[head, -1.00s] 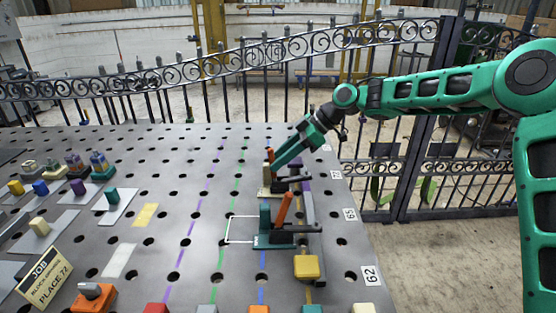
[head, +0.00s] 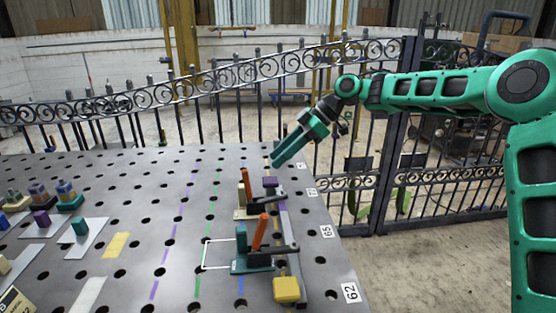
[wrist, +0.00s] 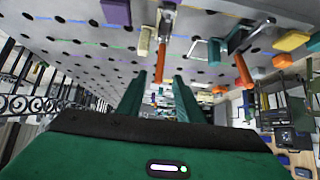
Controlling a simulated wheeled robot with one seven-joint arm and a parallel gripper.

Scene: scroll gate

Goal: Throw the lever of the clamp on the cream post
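The cream post (head: 240,200) stands on a cream base on the perforated table, with its orange lever (head: 246,182) raised nearly upright. In the wrist view the cream post (wrist: 145,40) and its orange lever (wrist: 162,52) lie just ahead of the fingers. My gripper (head: 275,161) is above and to the right of this lever in the head view, apart from it. In the wrist view its two fingers (wrist: 160,82) are spread with nothing held between them. A dark bar with a purple block (head: 270,181) lies right of the cream post.
A nearer clamp with a teal post (head: 241,241) has its own raised orange lever (head: 260,231). A yellow block (head: 286,289) sits at the near end of the dark rail. Several coloured blocks stand at the left. A scroll fence (head: 270,65) runs behind the table.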

